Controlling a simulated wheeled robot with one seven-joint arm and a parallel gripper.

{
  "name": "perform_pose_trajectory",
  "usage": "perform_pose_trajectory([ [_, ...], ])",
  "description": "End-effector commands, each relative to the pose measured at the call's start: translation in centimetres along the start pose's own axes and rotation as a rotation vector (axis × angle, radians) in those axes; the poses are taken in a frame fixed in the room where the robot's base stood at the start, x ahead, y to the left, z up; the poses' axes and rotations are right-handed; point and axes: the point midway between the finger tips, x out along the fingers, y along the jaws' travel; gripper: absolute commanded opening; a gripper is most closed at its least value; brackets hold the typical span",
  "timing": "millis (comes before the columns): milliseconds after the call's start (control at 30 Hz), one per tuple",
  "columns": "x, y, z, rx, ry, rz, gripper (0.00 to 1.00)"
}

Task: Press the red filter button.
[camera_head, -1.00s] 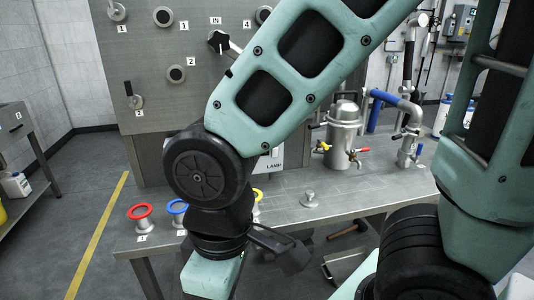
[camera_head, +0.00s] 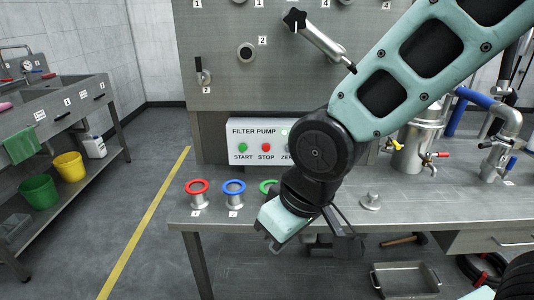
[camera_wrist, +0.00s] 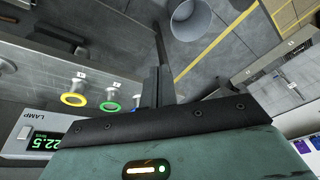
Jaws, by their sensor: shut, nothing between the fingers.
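The red button (camera_head: 265,147) marked STOP is on the white filter pump panel (camera_head: 255,128), under the grey upright board. A green START button (camera_head: 242,147) is to its left; a button to its right is partly hidden by my arm. The red button is clear in the head view and not seen in the wrist view. My gripper's narrow dark fingers are together and empty in the wrist view (camera_wrist: 163,65).
Red (camera_head: 197,186), blue (camera_head: 234,187) and green (camera_head: 267,186) ringed fittings stand along the bench's front edge, below the panel. A small metal knob (camera_head: 370,201) and a steel vessel (camera_head: 418,145) are to the right.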

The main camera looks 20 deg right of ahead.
Motion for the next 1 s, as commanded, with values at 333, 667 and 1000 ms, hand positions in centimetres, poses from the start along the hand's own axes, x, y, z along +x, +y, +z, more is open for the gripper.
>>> perform_pose_trajectory([
  [333, 9.6, 11.7, -14.5, 0.390, 0.652, -0.079, 0.00],
  [667, 11.3, 19.0, -18.7, 0.526, 1.059, -0.269, 0.00],
  [1000, 10.9, 19.9, -19.0, 0.537, 1.125, -0.316, 0.00],
])
